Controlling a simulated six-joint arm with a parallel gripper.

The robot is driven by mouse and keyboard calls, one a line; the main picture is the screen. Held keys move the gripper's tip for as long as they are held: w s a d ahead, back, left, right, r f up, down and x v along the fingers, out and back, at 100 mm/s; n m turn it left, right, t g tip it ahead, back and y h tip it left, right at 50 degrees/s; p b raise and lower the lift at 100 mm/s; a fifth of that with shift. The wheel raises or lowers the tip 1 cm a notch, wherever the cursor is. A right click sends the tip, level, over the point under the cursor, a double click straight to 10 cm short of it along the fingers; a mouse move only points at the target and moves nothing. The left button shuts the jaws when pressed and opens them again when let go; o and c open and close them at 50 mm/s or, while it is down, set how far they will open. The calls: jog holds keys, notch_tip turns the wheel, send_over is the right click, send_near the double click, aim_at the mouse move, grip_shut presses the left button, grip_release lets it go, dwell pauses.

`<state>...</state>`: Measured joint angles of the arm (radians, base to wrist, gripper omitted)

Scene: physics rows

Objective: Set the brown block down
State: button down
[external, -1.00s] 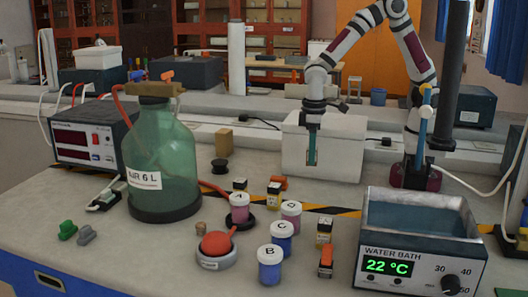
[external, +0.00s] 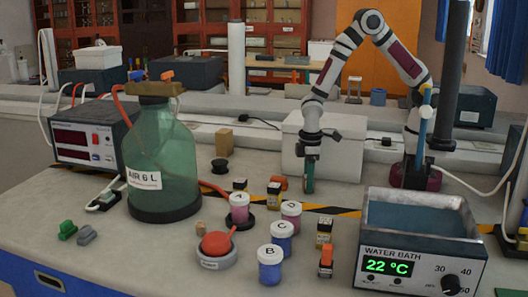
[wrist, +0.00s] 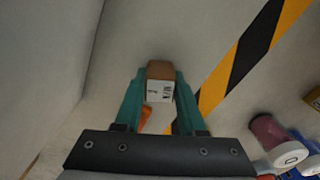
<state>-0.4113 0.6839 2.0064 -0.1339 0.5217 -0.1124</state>
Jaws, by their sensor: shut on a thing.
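My gripper (external: 308,186) is low over the bench, in front of the white box, with its teal fingers pointing down. In the wrist view my gripper (wrist: 160,90) is shut on the brown block (wrist: 160,70), which has a white printed label on one face. The block sits between the fingertips. In the external view the fingers hide the block, and I cannot tell whether it touches the bench.
A white box (external: 335,150) stands close behind my gripper. Black-and-yellow tape (wrist: 250,55) runs across the bench beside it. A pink jar (external: 291,213), several other jars and small labelled blocks stand in front. The water bath (external: 420,262) is at the right.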

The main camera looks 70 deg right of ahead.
jog(key=shift+f, duration=0.15)
jog(key=c, duration=0.5)
grip_release()
notch_tip(320, 180, up, 12)
jog(key=shift+r, duration=0.2)
